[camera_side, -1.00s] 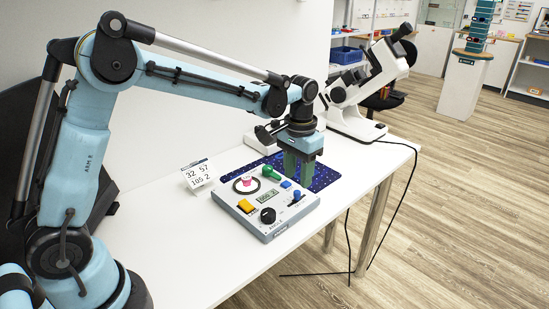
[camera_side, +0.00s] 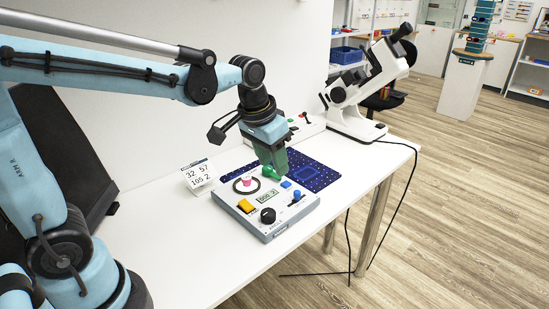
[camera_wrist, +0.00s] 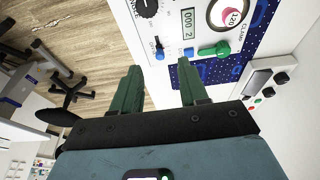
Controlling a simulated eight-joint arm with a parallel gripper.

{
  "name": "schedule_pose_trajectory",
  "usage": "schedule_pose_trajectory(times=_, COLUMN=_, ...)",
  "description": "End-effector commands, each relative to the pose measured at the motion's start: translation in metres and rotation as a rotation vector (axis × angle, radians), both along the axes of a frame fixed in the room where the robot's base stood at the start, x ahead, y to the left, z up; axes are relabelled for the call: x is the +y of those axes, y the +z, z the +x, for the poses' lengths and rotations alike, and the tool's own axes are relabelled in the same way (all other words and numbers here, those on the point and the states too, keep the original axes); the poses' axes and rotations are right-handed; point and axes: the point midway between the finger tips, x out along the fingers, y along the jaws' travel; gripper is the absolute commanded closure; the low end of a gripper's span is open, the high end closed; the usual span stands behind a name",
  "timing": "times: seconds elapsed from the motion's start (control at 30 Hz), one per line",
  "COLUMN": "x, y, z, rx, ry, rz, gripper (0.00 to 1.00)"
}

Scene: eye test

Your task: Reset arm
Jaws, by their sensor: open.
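My gripper (camera_side: 274,166) is open and hangs over the back part of the control box (camera_side: 286,217), tilted, with nothing visible in it. In the wrist view its two green fingers (camera_wrist: 160,66) are apart, with the box beyond their tips. The box carries a yellow button (camera_side: 245,206), a black knob (camera_side: 268,216), a display (camera_side: 268,197), a blue button (camera_side: 286,184), a blue switch (camera_side: 297,196), a pink knob (camera_side: 246,181) and a green lever (camera_wrist: 214,50). The fingers partly hide the lever area in the side view. I cannot tell whether a fingertip touches anything.
A blue patterned mat (camera_side: 322,172) lies behind the box. A number card (camera_side: 197,177) stands to the left. A white microscope-like instrument (camera_side: 352,110) stands at the back right with a cable over the edge. The front left of the white table (camera_side: 165,245) is clear.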

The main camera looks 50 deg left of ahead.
Motion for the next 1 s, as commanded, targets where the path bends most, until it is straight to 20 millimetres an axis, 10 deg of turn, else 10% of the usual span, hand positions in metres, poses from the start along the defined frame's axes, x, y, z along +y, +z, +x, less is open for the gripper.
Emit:
schedule_pose_trajectory(times=0.5, x=0.006, y=-0.006, z=-0.082, rx=-0.293, ry=0.000, rz=0.003, gripper=0.56)
schedule_pose_trajectory(times=1.0, x=0.006, y=-0.013, z=-0.093, rx=-0.346, ry=0.001, rz=0.004, gripper=0.56)
